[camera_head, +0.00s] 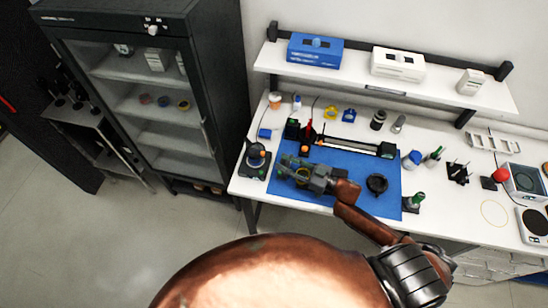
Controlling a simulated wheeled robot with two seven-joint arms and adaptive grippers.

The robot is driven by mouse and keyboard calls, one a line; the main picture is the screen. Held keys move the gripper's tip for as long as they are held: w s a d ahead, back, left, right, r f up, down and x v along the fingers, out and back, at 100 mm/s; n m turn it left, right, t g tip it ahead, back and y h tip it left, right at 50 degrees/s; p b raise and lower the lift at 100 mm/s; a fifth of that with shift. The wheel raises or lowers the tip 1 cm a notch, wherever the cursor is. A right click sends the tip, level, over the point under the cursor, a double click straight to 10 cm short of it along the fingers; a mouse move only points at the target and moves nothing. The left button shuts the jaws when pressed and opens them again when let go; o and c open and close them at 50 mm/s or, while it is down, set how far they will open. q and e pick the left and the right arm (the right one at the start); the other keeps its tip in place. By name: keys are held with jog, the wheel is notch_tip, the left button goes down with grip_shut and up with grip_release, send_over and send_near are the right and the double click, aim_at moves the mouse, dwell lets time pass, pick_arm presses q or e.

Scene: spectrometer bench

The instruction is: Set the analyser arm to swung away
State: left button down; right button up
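A dark optical bench with a long rail (350,145) lies across the back of the blue mat (345,164). A dark block with a red upright part (308,128) stands at its left end, and a dark block (386,150) at its right end. I cannot tell for sure which part is the analyser arm or how it is set. My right gripper (284,168) reaches in from the lower right and is over the left part of the mat, in front of the rail. Its fingers are small and dark, and the gap between them is unclear. My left gripper is not in view.
A black stand with a round top (256,156) is close left of my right gripper. A black round dish (376,184) and a green bottle (416,199) are to its right. A shelf (440,87) with boxes hangs behind. A glass-fronted cabinet (150,100) stands left.

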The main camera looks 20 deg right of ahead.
jog(key=shift+v, duration=1)
